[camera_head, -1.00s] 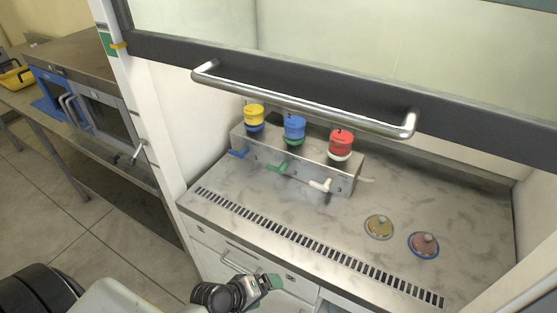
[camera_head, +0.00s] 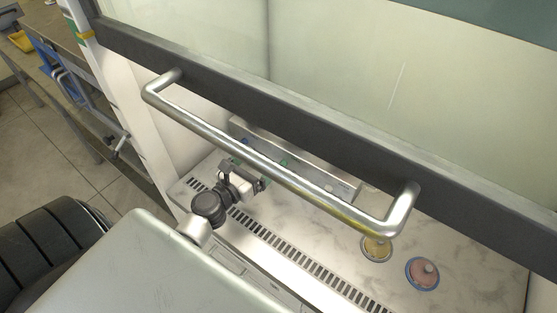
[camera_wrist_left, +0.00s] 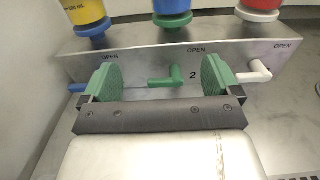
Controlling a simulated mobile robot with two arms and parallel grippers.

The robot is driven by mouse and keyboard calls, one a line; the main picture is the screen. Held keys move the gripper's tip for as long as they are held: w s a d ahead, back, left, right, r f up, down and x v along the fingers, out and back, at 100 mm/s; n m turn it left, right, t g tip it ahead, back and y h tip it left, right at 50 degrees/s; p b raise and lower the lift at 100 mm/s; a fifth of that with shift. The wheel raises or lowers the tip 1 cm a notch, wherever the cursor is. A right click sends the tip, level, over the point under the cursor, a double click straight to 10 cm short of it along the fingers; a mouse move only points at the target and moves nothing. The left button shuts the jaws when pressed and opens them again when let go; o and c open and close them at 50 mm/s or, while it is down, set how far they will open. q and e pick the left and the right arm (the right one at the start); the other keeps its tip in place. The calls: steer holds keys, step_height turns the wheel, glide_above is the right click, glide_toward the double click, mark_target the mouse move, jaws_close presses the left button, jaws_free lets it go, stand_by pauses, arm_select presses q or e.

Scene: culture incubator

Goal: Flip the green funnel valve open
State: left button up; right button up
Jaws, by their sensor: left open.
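The green valve handle (camera_wrist_left: 166,80) sits on the front of the steel manifold (camera_wrist_left: 135,62), by the number 2 and below an OPEN label. Its lever lies roughly horizontal, pointing left. My left gripper (camera_wrist_left: 158,82) is open, its green-padded fingers to either side of the handle in the picture; I cannot tell if they reach its depth. In the head view my left gripper (camera_head: 242,178) is at the manifold front, below the sash handle. A blue funnel with a green collar (camera_wrist_left: 173,19) stands above the green valve. My right gripper is out of view.
A blue handle (camera_wrist_left: 77,88) is left of the fingers and a white handle (camera_wrist_left: 256,74) just right. The sash bar (camera_head: 275,172) crosses above my arm. Two round lidded items, yellow (camera_head: 375,250) and red (camera_head: 422,273), lie on the right worktop.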

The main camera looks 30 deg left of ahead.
arm_select(q)
steer(key=f, duration=0.1)
steer(key=s+f+b, duration=0.1)
steer(key=f, duration=0.1)
step_height(320, 180, down, 4)
steer(key=shift+r+b, duration=0.1)
steer(key=shift+b, duration=0.75)
steer(key=w, duration=0.2)
steer(key=w+p, duration=0.1)
steer(key=w, duration=0.4)
steer(key=shift+d+f, duration=0.2)
steer(key=shift+d, duration=0.1)
steer(key=shift+w+p, duration=0.25)
steer(key=shift+p, duration=0.05)
steer(key=shift+w, duration=0.15)
steer(key=c, duration=0.9)
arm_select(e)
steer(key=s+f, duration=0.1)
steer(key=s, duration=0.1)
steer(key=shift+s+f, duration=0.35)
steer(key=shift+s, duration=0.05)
